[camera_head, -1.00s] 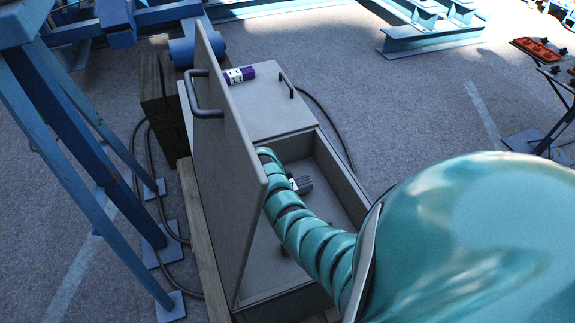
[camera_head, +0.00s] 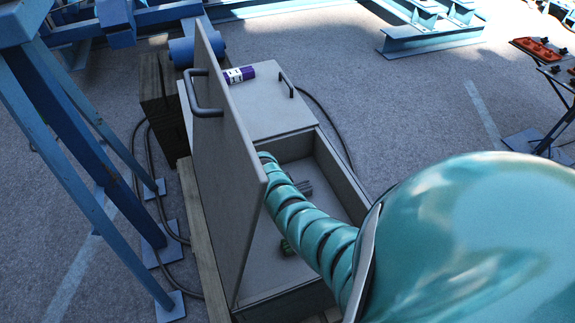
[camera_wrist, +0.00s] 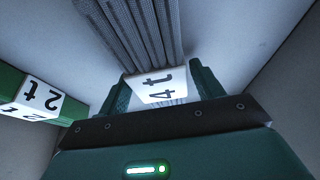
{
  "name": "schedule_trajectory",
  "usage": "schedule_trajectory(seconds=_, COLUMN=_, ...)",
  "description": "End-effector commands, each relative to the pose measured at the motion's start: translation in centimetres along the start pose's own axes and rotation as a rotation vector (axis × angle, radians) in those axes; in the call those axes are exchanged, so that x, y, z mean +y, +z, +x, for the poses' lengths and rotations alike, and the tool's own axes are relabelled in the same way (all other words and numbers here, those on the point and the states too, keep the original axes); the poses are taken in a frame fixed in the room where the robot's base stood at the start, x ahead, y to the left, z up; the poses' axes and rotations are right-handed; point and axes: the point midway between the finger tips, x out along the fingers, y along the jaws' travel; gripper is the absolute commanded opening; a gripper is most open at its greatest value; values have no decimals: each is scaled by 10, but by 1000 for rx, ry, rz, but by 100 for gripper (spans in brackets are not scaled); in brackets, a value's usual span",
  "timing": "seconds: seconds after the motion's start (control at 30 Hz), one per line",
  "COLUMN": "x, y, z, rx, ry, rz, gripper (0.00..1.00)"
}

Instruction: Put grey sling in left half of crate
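The grey sling is a ribbed bundle with a white "4 t" label. In the wrist view the grey sling (camera_wrist: 135,30) lies straight ahead, its label between my two fingertips. My gripper (camera_wrist: 160,92) has its fingers apart, on either side of the label; I see no clear grip on it. In the head view the grey sling (camera_head: 304,187) lies inside the open grey box (camera_head: 343,180), partly behind my arm, with its label hidden. My gripper is hidden in the head view. I cannot make out a separate crate.
A green sling labelled "2 t" (camera_wrist: 35,95) lies to the left in the wrist view; a green piece (camera_head: 286,247) shows on the box floor. The raised lid (camera_head: 222,160) stands along the box's left side. A purple sling (camera_head: 240,75) lies on the closed rear lid (camera_head: 265,105).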

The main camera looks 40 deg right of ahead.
Motion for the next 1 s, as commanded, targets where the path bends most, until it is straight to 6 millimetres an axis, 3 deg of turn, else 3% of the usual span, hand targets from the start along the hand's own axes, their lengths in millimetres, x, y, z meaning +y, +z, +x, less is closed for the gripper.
schedule_trajectory(seconds=0.5, x=0, y=-1, z=-7, rx=1, ry=-2, rz=0, gripper=74)
schedule_trajectory(seconds=1.0, x=-1, y=0, z=-59, rx=0, ry=-4, rz=0, gripper=74)
